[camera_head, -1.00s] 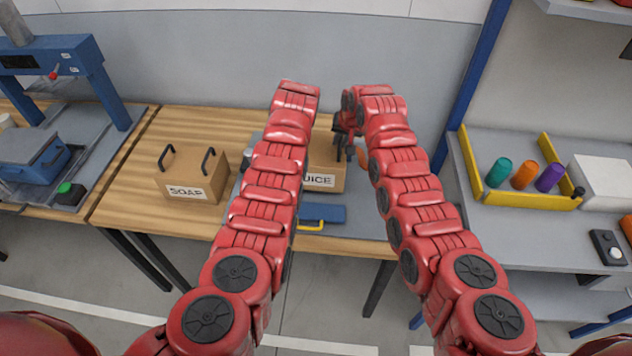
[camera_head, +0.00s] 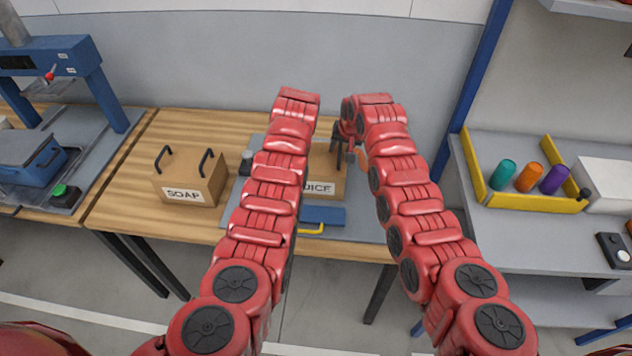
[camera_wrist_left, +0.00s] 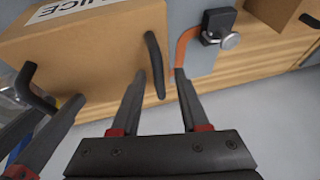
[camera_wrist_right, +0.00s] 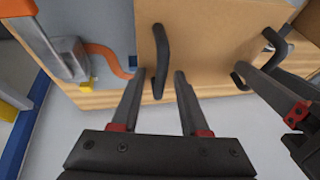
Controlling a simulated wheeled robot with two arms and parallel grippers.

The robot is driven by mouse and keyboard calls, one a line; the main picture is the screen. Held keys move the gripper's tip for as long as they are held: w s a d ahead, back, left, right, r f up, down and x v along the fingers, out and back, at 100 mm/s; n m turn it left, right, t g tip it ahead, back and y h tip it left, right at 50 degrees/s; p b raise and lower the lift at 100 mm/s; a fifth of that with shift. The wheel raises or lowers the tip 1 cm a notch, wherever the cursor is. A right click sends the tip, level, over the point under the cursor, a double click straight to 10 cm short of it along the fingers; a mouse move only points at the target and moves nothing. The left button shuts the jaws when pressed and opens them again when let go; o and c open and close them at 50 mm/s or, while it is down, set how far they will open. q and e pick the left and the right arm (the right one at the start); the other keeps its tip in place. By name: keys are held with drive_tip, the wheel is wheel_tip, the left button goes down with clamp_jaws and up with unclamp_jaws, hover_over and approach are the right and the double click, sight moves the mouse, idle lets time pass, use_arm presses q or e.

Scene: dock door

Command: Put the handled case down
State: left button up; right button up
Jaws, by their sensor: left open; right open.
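The handled case is a tan box labelled JUICE (camera_head: 325,190), which appears to stand on the grey mat (camera_head: 362,225) on the wooden bench; my left arm covers part of it. In the left wrist view my left gripper (camera_wrist_left: 158,85) is open, with one black handle (camera_wrist_left: 155,62) between its fingertips. In the right wrist view my right gripper (camera_wrist_right: 157,85) is open, with a black handle (camera_wrist_right: 161,55) between its fingertips. In the head view the right gripper (camera_head: 343,148) is beside the case, and the left one is hidden behind its arm.
A similar box labelled SOAP (camera_head: 188,180) stands to the left on bare wood. A blue item with a yellow handle (camera_head: 322,216) lies in front of the case. A shelf with a yellow-edged tray (camera_head: 535,199) holding coloured cylinders is at right. A blue press (camera_head: 95,85) stands at far left.

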drive_tip(key=shift+r, duration=0.1)
drive_tip(key=shift+s+r, duration=0.15)
drive_tip(key=shift+r, duration=0.3)
use_arm(q)
drive_tip(key=v, duration=1.1)
drive_tip(key=shift+s, duration=0.2)
use_arm(e)
drive_tip(key=v, duration=1.1)
drive_tip(key=shift+d+f, duration=0.1)
drive_tip(key=shift+f, duration=0.05)
